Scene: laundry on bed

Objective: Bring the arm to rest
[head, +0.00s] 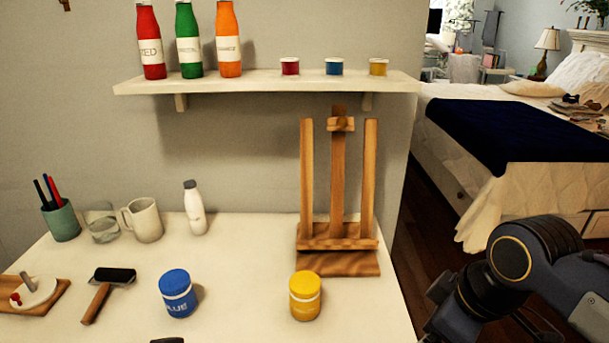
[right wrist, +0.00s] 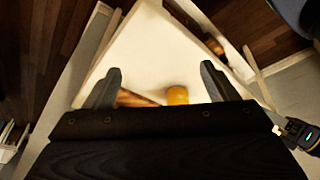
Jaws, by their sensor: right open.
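My right arm (head: 515,265) is at the lower right of the head view, beside the white table's right edge. Its gripper is outside that view. In the right wrist view my right gripper (right wrist: 160,69) is open, with its two dark fingers wide apart and nothing between them. Beyond the fingers are the white table (right wrist: 145,45), a yellow jar (right wrist: 177,95) and a piece of brown wood (right wrist: 135,99).
The table (head: 240,265) holds a wooden easel (head: 337,190), yellow jar (head: 305,297), blue jar (head: 178,293), roller (head: 110,278), mug (head: 144,220) and white bottle (head: 194,208). A shelf (head: 265,84) with bottles is above. Floor shows between table and bed (head: 490,190).

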